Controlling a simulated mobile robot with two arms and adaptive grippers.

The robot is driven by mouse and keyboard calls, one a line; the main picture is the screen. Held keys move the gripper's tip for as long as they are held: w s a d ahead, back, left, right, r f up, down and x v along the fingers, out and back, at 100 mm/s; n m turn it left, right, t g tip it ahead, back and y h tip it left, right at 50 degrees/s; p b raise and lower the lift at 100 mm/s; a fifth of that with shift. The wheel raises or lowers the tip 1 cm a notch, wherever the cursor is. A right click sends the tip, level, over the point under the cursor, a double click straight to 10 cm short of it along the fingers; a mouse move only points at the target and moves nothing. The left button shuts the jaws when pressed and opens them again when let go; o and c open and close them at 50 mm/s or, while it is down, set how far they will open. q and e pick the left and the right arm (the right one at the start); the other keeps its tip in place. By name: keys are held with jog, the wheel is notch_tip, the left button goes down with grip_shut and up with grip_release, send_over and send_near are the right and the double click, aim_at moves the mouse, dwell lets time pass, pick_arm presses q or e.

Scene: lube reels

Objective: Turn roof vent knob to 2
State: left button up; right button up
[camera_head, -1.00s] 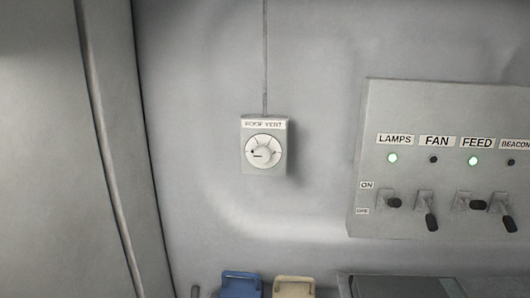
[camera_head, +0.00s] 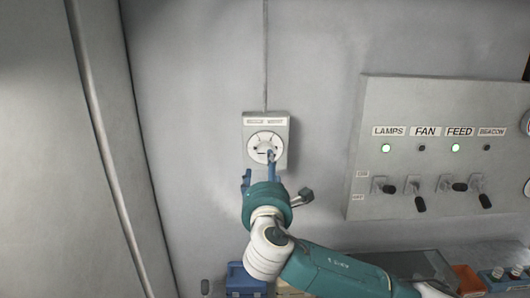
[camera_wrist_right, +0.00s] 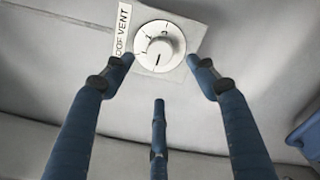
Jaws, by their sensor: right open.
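The roof vent knob (camera_head: 262,148) is a round white dial on a small pale box (camera_head: 279,127) on the wall. In the right wrist view the knob (camera_wrist_right: 160,49) shows a dark pointer line and markings around its rim, too small to read surely. My right gripper (camera_head: 260,170) is just below the box in the head view, its blue fingers up toward the dial. In the right wrist view its fingers (camera_wrist_right: 160,75) are spread open, two beside the dial and one below it, with nothing held. I cannot tell whether a fingertip touches the box. My left gripper is not in view.
A switch panel (camera_head: 430,100) labelled LAMPS, FAN, FEED and BEACON stands to the right, with several toggle levers. A cable (camera_head: 265,60) runs up from the box. A blue object (camera_head: 240,278) and an orange bin (camera_head: 467,279) lie below. The wall left of the box is clear.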

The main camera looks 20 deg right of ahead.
aim_at(265, 155)
jog(key=p+x, duration=0.3)
jog(key=x, duration=0.6)
jog(key=shift+w+d+f+p, duration=0.15)
jog(key=shift+w+p, duration=0.25)
jog(key=shift+w, duration=0.3)
jog(key=shift+d, duration=0.1)
jog(key=shift+c, duration=0.2)
jog(key=c, duration=1.1)
